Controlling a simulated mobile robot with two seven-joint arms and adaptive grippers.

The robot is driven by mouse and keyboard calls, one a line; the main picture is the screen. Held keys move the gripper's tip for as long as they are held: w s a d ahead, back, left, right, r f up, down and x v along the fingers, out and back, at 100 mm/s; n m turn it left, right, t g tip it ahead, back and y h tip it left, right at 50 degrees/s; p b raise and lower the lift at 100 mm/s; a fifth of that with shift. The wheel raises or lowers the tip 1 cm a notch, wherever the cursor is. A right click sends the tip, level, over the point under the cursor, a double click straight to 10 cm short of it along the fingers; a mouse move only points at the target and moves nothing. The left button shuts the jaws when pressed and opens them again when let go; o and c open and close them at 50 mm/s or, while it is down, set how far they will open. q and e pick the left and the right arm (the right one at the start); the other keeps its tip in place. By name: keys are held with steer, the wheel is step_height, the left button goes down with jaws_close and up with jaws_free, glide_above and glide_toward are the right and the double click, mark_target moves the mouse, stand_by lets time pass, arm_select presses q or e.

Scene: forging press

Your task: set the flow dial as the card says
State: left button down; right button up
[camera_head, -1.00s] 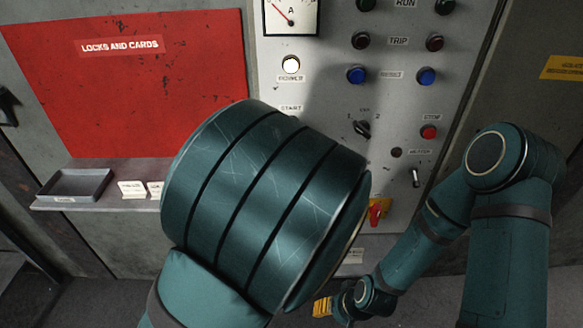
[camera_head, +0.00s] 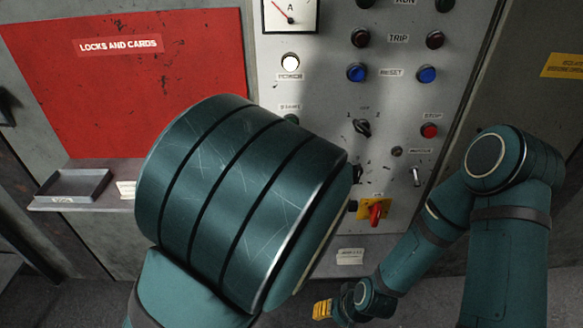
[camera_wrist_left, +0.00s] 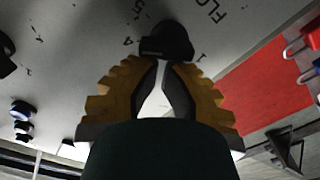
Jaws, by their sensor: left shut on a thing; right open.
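The flow dial, a black knob (camera_wrist_left: 167,42), shows in the left wrist view on the grey panel, with numbers and part of the word "FLOW" printed around it. My left gripper (camera_wrist_left: 165,68) has its yellow fingers closed on the dial. In the head view my left forearm hides the dial and that gripper. My right gripper (camera_head: 322,309) hangs low at the bottom, open and away from the panel. A small white card (camera_head: 126,189) stands on the left ledge; its text is too small to read.
The panel carries red and blue buttons (camera_head: 356,73), a black selector (camera_head: 362,127) and a red handle on a yellow plate (camera_head: 375,211). A grey tray (camera_head: 72,186) sits on the ledge below the red "LOCKS AND CARDS" board (camera_head: 130,90). A gauge (camera_head: 290,14) is at the top.

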arm_select(q)
steer(key=shift+d+f+b, duration=0.1)
steer(key=shift+f+b, duration=0.05)
steer(key=shift+b, duration=0.45)
stand_by(1.1)
steer(key=shift+s+d+f+b, duration=0.1)
steer(key=shift+s+f+b, duration=0.1)
steer(key=shift+f+b, duration=0.45)
stand_by(1.0)
steer(key=shift+r, duration=0.3)
steer(key=s+a+r, duration=0.1)
steer(key=s+r, duration=0.1)
steer(key=s, duration=0.6)
stand_by(1.0)
